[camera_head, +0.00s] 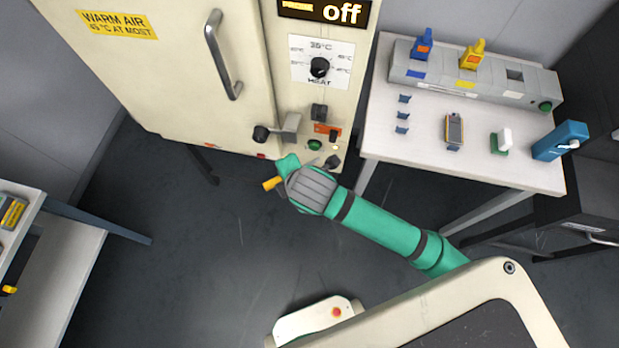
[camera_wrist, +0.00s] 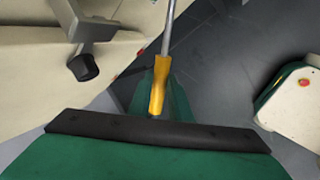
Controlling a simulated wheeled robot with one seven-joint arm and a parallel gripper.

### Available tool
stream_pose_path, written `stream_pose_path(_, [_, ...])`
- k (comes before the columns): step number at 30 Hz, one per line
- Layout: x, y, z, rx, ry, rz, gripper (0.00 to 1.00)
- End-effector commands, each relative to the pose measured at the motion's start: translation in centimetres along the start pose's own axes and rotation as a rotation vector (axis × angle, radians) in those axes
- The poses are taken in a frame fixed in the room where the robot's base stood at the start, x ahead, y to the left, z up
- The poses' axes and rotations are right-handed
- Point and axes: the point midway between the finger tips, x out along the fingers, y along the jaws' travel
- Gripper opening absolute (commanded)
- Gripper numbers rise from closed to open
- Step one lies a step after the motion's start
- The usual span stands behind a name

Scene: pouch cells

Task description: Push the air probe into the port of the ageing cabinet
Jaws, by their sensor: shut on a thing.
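The air probe has a yellow handle (camera_wrist: 158,85) and a thin metal rod, which runs up out of the wrist view. In the head view its yellow handle end (camera_head: 271,183) shows beside my gripper (camera_head: 283,176). My green gripper is shut on the handle. It is close in front of the lower part of the cream ageing cabinet (camera_head: 180,80). The probe's tip is not clearly seen. I cannot make out the port with certainty among the small fittings on the cabinet's lower right front.
The cabinet front carries a long door handle (camera_head: 222,55), a heat dial (camera_head: 319,67), a grey latch (camera_head: 290,126) and a black knob (camera_head: 261,133). The display (camera_head: 325,11) reads off. A white table (camera_head: 470,160) with several devices stands right. A bench (camera_head: 60,260) stands left. Floor between is clear.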

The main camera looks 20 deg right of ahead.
Motion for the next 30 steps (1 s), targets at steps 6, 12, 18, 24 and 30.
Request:
stream_pose_path(6, [-4.2, 0.2, 1.2, -0.198, 0.134, 0.052, 0.0])
stream_pose_path(12, [-8.6, 0.2, 2.0, -0.406, 0.282, 0.1, 0.0])
stream_pose_path(18, [-12.5, -0.3, 2.3, -0.571, 0.414, 0.138, 0.0])
stream_pose_path(24, [-14.6, -0.6, 2.3, -0.649, 0.485, 0.158, 0.0])
stream_pose_path(30, [-14.9, -0.6, 2.2, -0.661, 0.496, 0.161, 0.0])
